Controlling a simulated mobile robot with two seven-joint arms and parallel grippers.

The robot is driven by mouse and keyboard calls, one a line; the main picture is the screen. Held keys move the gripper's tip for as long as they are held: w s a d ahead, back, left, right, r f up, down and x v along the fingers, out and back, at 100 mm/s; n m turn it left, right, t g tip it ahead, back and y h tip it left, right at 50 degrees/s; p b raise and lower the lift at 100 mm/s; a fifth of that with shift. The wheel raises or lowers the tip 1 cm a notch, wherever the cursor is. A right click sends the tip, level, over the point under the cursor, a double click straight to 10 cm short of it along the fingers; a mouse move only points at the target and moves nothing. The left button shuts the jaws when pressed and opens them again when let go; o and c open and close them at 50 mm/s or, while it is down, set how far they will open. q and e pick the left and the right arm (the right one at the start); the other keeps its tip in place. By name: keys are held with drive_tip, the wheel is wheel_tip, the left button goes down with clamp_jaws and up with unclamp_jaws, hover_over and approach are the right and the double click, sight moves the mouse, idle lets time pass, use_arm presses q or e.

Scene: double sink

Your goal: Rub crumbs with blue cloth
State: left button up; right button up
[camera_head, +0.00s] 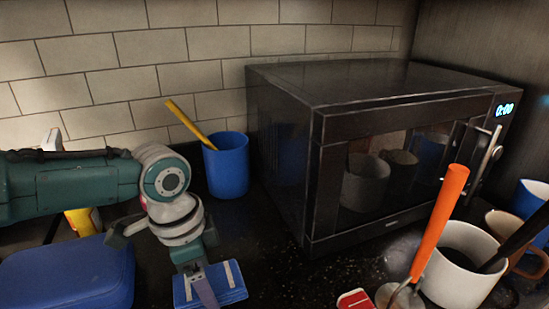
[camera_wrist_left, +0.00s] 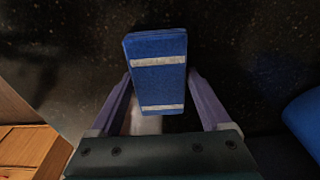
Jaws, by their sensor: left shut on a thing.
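The blue cloth (camera_head: 226,281), folded into a flat pad with pale stripes, is at the bottom centre-left of the head view. It also shows in the left wrist view (camera_wrist_left: 158,85), between the two purple fingers. My left gripper (camera_head: 203,288) points down and is shut on the cloth, low over the dark counter. I cannot tell whether the cloth touches the counter. Small pale specks, possibly crumbs (camera_head: 345,264), lie on the counter in front of the microwave, to the right of the cloth. My right gripper is not in view.
A black microwave (camera_head: 365,105) stands behind the specks. A blue cup (camera_head: 227,166) with a yellow stick stands behind my left gripper. A blue box-like object (camera_head: 68,276) is at left. A white cup (camera_head: 462,263), orange-handled tool (camera_head: 438,225) and red item (camera_head: 356,300) are at right.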

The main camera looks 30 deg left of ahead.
sight(231, 273)
use_arm(q)
drive_tip(key=shift+w+d+f+b, duration=0.2)
drive_tip(key=shift+w+d+b, duration=0.8)
drive_tip(key=shift+w, duration=0.2)
drive_tip(key=shift+w+d+r, duration=0.1)
drive_tip(key=shift+w+d, duration=0.2)
drive_tip(key=shift+w, duration=0.1)
wheel_tip(231, 273, up, 6)
drive_tip(key=p, duration=0.5)
drive_tip(key=shift+p, duration=0.3)
wheel_tip(231, 273, up, 3)
drive_tip(key=p, duration=0.3)
drive_tip(key=shift+r, duration=0.1)
drive_tip(key=shift+d, duration=0.1)
